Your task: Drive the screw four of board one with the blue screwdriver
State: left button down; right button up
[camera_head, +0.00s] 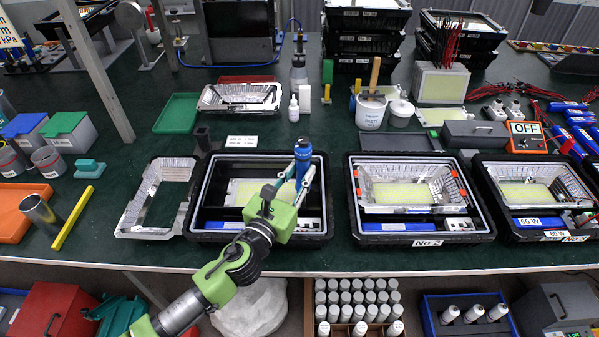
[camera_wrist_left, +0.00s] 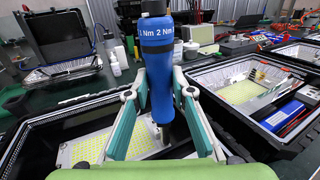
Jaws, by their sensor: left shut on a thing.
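My left gripper (camera_head: 293,182) is shut on the blue screwdriver (camera_head: 302,155) and holds it upright, tip down. The screwdriver (camera_wrist_left: 158,75) has "2 Nm" lettering and a black top in the left wrist view, with the gripper's teal fingers on both sides. It is over a black-framed floodlight housing (camera_head: 197,212) left of the one marked "No 2". A pale yellow board (camera_head: 240,190) lies inside, partly hidden by my gripper; the board (camera_wrist_left: 90,150) also shows in the wrist view. The screwdriver's tip and the screws are too small or hidden to tell whether they touch. My right gripper is out of view.
The "No 2" housing (camera_head: 357,225) stands to the right, with another (camera_head: 505,232) beyond it. An empty silver frame (camera_head: 135,220) lies to the left. A glue pot (camera_head: 371,112) and bottles stand behind. The table's front edge is close below the housings.

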aim_at(300, 146)
pick_arm(q)
jog(key=shift+f+b, duration=0.25)
jog(key=shift+b, duration=0.05)
dwell(0.5)
jog(key=shift+s+f, duration=0.15)
jog(key=shift+f, duration=0.6)
dwell(1.9)
jog(key=shift+r, duration=0.15)
jog(key=shift+w+r+p, duration=0.2)
jog(key=shift+r+p, duration=1.3)
jog(key=shift+r, duration=0.3)
notch_tip(300, 146, up, 6)
jog(key=p, duration=0.6)
jog(key=shift+r+p, duration=0.25)
jog(key=shift+p, duration=0.15)
jog(key=shift+f, duration=0.1)
